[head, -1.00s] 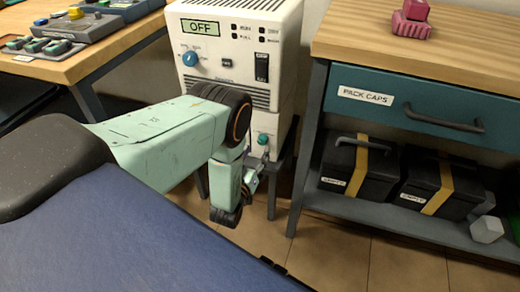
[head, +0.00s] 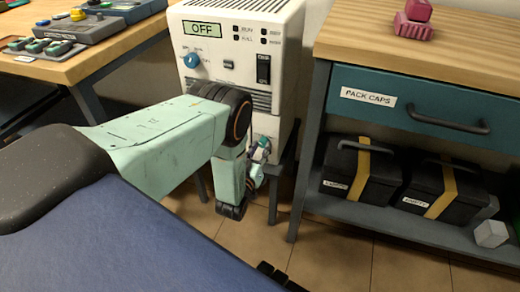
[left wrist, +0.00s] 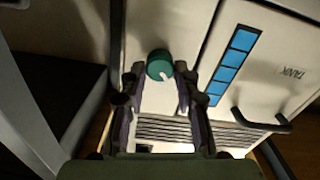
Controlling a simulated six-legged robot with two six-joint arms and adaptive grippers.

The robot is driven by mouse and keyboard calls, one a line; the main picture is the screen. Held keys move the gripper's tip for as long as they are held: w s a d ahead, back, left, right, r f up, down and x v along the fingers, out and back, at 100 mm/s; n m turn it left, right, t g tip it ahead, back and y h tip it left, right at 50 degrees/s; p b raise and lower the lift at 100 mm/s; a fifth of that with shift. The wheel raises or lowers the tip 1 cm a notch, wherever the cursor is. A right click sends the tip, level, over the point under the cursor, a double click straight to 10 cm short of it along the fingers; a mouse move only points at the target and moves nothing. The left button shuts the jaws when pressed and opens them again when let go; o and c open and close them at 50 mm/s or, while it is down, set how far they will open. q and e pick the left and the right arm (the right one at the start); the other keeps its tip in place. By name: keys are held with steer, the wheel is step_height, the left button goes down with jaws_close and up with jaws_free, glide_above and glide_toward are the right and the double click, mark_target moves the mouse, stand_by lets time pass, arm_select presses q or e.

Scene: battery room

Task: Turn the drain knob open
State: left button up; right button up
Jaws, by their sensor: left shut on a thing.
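The drain knob (left wrist: 158,64) is a round teal knob with a white mark pointing to the lower right in the left wrist view. It sits low on the front of the white machine (head: 285,97), and its teal top shows in the head view (head: 264,141). My left gripper (head: 259,153) is at the knob. In the left wrist view its two fingers (left wrist: 160,80) stand on either side of the knob, shut on it. The fingers partly hide the knob in the head view.
The machine's display (head: 201,28) reads OFF. In the left wrist view, a blue level strip (left wrist: 232,62) and a dark handle (left wrist: 262,124) sit right of the knob. A wooden bench with a teal drawer (head: 350,111) stands close right, with black cases (head: 445,190) below.

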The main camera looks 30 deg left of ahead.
arm_select(q)
jaws_close()
steer(key=shift+m, duration=0.4)
steer(key=m+p, duration=0.1)
steer(key=m, duration=0.2)
steer(key=m+p, duration=0.1)
steer(key=m, duration=0.8)
steer(key=shift+d+m+p, duration=0.1)
steer(key=shift+m+p, duration=0.25)
steer(key=shift+m, duration=2.35)
